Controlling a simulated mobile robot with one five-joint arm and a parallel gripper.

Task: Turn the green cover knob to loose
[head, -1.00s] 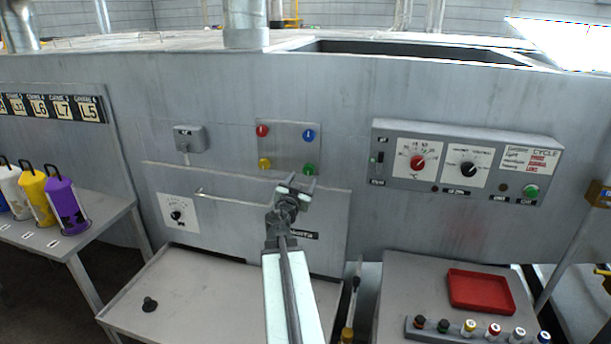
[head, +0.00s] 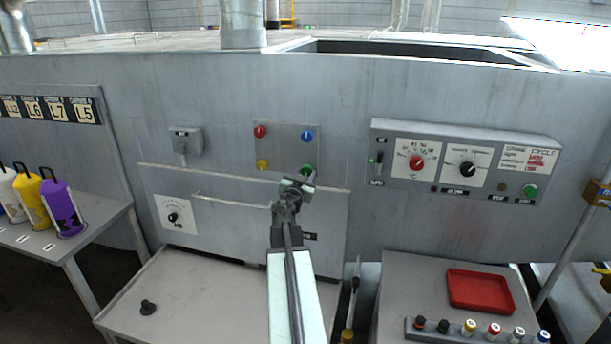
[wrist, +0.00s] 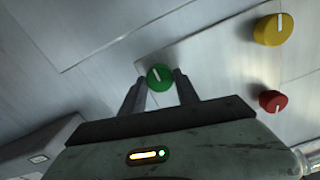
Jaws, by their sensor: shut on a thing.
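The green cover knob (head: 307,168) is at the lower right corner of a square cover plate (head: 286,150) on the grey machine wall. In the wrist view the green knob (wrist: 160,76) sits between the two fingers of my gripper (wrist: 160,78), which is shut on it. Its white mark is slightly tilted in that view. In the head view my gripper (head: 302,181) reaches up from below and partly hides the knob.
Red (head: 260,131), blue (head: 307,135) and yellow (head: 262,164) knobs sit on the plate's other corners. A control panel (head: 400,186) juts out to the right. A thin rail (head: 215,174) runs below the plate. A table (head: 205,290) stands beneath.

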